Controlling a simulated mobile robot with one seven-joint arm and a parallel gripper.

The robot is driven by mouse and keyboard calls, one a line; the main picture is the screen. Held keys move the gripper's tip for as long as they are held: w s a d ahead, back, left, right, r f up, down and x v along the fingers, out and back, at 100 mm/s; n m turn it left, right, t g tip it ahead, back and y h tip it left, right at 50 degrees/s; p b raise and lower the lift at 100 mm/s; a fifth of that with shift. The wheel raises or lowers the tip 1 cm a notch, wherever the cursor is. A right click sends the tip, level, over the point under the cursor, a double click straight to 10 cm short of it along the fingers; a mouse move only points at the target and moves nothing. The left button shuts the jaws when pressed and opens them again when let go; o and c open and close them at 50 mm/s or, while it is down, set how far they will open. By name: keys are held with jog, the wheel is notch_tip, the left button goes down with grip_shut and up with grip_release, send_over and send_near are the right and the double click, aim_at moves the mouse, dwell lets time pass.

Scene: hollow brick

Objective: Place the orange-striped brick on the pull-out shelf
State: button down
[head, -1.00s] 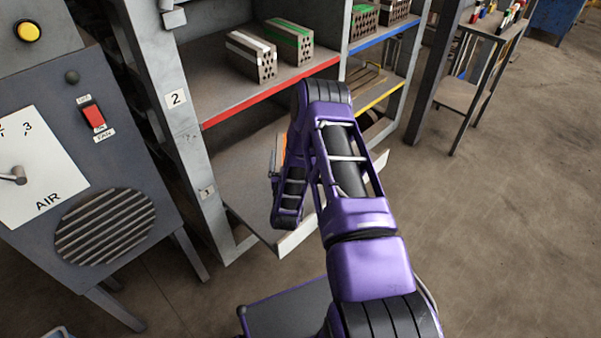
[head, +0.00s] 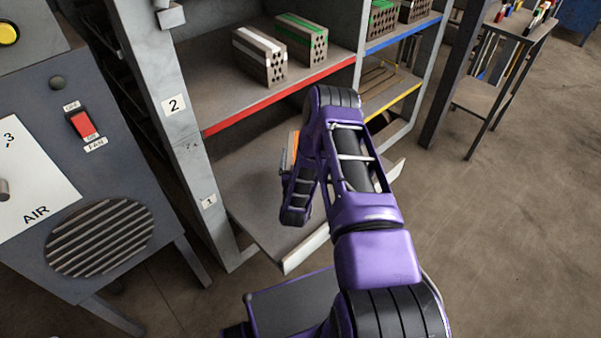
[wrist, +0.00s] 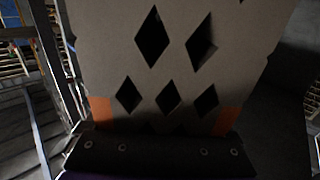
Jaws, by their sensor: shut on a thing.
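The orange-striped brick (wrist: 172,72) fills the middle of the wrist view, its grey face with diamond-shaped holes toward the camera and orange patches low on both sides. In the head view only a small orange part of it (head: 294,140) shows behind my arm. My gripper (wrist: 155,150) is shut on it; a dark bar of the gripper crosses the bottom of the wrist view. The pull-out shelf (head: 245,195) is the low grey board with a pale front lip. The brick appears over this shelf; my arm hides whether they touch.
Above is a red-edged shelf (head: 285,95) with a white-striped brick (head: 260,57) and a green-striped brick (head: 300,38). A rack post (head: 180,125) stands left of the pull-out shelf, beside a grey control cabinet (head: 95,170). Open floor lies to the right.

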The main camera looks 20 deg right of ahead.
jog(key=shift+w+f+b, duration=0.1)
jog(key=shift+f+b, duration=0.45)
jog(key=shift+f, duration=2.25)
jog(key=shift+f, duration=0.1)
grip_release()
jog(key=shift+f, duration=0.15)
jog(key=p+v, duration=0.1)
jog(key=v, duration=0.6)
jog(key=shift+s+a, duration=0.1)
jog(key=shift+s, duration=0.25)
